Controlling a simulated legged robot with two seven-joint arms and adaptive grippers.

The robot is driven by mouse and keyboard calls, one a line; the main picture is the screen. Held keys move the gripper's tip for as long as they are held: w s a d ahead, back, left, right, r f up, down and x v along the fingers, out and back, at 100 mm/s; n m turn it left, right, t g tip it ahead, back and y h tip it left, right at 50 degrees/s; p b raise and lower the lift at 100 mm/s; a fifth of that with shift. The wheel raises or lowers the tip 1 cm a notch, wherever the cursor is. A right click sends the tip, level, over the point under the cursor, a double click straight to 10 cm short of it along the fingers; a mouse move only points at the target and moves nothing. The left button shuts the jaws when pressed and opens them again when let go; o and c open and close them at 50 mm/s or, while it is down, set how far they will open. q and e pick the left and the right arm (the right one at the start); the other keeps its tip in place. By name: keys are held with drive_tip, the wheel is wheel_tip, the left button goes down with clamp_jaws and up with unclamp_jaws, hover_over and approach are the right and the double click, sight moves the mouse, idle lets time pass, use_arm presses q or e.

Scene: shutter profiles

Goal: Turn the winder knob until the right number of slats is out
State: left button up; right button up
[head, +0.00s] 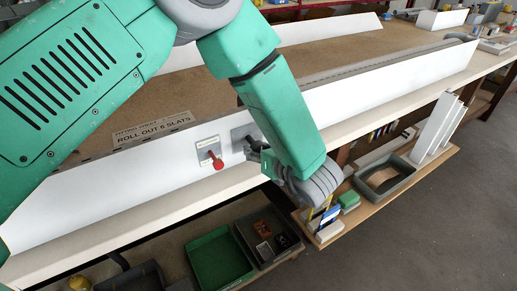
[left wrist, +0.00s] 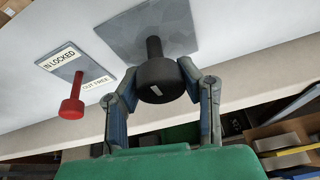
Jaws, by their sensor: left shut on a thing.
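The winder knob (left wrist: 158,82) is a black round knob with a pale mark, on a short stem from a grey plate (left wrist: 150,30) on the white panel. My left gripper (head: 257,152) is shut on it, with one finger on each side in the left wrist view. In the head view the fingers and arm mostly hide the knob; its grey plate (head: 242,135) shows behind. A sign (head: 152,130) on the bench reads "ROLL OUT 6 SLATS". I cannot make out any rolled-out slats. My right gripper is not in view.
Left of the winder, a red knob (left wrist: 72,106) sticks out from a plate marked "IN LOCKED" and "OUT FREE"; it also shows in the head view (head: 217,162). Below are a green bin (head: 219,258) and a shelf with a grey tray (head: 384,180) and white pieces (head: 437,128).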

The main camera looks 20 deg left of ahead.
use_arm(q)
drive_tip(key=shift+m+g+y, duration=0.55)
drive_tip(key=shift+m, duration=0.65)
drive_tip(key=shift+m+g+y, duration=0.55)
drive_tip(key=shift+m, duration=0.65)
drive_tip(key=o, duration=1)
drive_tip(key=shift+o, duration=1.3)
drive_tip(key=shift+w+d, duration=0.15)
drive_tip(key=shift+w, duration=0.05)
drive_tip(key=shift+s+d, duration=0.1)
